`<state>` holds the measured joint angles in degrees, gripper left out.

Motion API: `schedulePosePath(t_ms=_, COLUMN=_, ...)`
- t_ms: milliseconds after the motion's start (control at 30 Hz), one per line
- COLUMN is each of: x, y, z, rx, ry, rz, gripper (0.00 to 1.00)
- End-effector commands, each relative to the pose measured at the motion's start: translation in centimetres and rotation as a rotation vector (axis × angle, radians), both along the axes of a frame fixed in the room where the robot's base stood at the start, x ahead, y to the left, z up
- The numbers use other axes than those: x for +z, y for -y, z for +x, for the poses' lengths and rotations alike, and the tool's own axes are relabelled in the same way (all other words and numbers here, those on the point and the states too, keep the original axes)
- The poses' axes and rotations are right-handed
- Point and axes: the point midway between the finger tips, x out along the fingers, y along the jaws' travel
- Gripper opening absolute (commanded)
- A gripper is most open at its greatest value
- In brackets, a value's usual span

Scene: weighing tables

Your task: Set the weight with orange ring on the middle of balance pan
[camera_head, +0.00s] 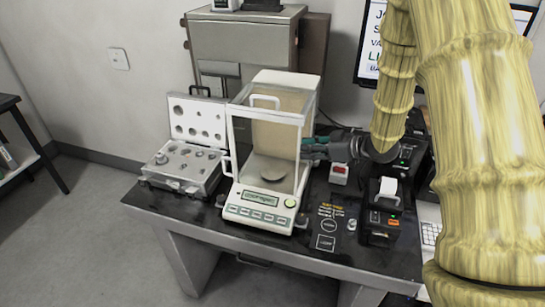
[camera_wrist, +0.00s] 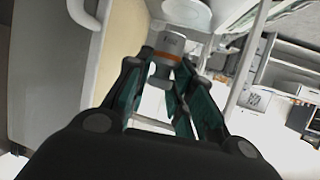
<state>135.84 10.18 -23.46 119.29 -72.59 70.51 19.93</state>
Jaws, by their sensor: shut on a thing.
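The weight with the orange ring (camera_wrist: 168,50) is a grey cylinder between my fingertips in the wrist view. My gripper (camera_wrist: 164,68) is shut on it. In the head view my gripper (camera_head: 310,150) is at the right side of the glass-walled balance, level with the chamber and above the pan's height; I cannot make out the weight there. The round grey balance pan (camera_head: 272,169) sits inside the chamber and looks bare. A pale round disc (camera_wrist: 188,12) behind the weight in the wrist view looks like the pan, apart from the weight.
The balance (camera_head: 258,215) stands on a black-topped table (camera_head: 215,240). An open weight case (camera_head: 178,187) is to its left. A small red-and-white device (camera_head: 339,175) and a printer (camera_head: 383,215) are on the right. The chamber's glass walls and frame are close around my gripper.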

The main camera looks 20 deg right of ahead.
Motion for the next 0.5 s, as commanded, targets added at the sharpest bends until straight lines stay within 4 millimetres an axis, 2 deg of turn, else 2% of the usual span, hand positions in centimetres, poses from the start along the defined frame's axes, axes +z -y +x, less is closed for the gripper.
schedulePosePath(t_ms=500, x=0.3, y=-9.1, z=6.0, rx=0.007, ry=0.001, rz=-0.002, gripper=0.0)
